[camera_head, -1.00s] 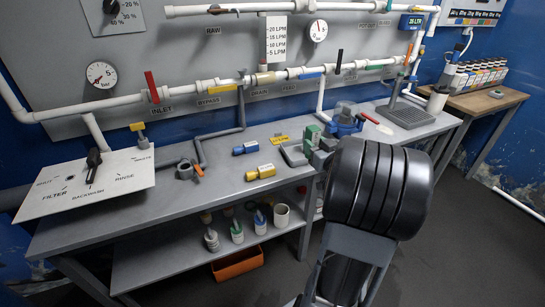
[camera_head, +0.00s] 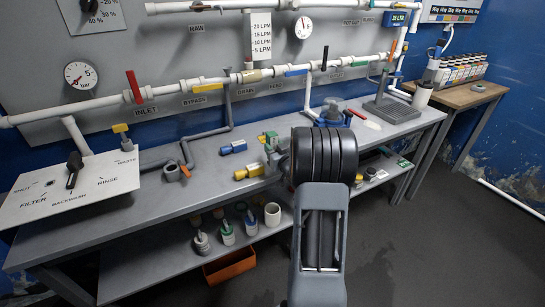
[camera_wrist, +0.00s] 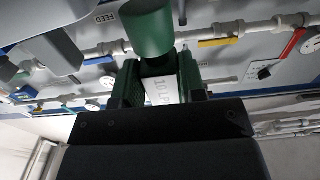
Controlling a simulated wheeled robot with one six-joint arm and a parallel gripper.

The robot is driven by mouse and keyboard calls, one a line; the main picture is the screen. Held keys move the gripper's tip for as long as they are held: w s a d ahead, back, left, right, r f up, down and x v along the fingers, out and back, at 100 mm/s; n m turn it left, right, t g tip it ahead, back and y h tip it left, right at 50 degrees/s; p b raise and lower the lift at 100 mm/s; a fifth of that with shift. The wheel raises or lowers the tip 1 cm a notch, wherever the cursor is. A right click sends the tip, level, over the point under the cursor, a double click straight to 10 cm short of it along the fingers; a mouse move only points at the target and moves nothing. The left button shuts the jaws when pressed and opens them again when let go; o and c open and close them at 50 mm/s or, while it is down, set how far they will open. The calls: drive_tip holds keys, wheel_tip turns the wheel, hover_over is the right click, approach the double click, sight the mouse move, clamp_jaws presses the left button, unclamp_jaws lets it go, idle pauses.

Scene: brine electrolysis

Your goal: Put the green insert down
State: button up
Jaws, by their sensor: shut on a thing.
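The green insert (camera_wrist: 150,32) shows in the wrist view as a smooth green cylinder at the end of my gripper, with a white "10 LP…" label (camera_wrist: 163,90) below it, its last part cut off. My gripper (camera_wrist: 160,82) is shut on it, with dark green pieces on both sides of the label. In the head view my gripper (camera_head: 275,146) is above the grey bench (camera_head: 215,183), left of my black wrist, and a bit of green shows there. My wrist hides part of the bench behind it, and I cannot tell the insert's height above the top.
A blue device (camera_head: 331,115) stands behind my wrist. Several small bottles and a white cup (camera_head: 272,214) stand on the lower shelf, above an orange bin (camera_head: 229,266).

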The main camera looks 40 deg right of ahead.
drive_tip(key=f, duration=0.2)
drive_tip(key=shift+w+a+f, duration=0.1)
drive_tip(key=shift+w+f, duration=0.2)
drive_tip(key=shift+f, duration=0.5)
drive_tip(key=shift+f, duration=0.1)
drive_tip(key=shift+f+b, duration=0.1)
drive_tip(key=shift+b, duration=0.25)
drive_tip(key=o, duration=0.9)
drive_tip(key=shift+o, duration=0.2)
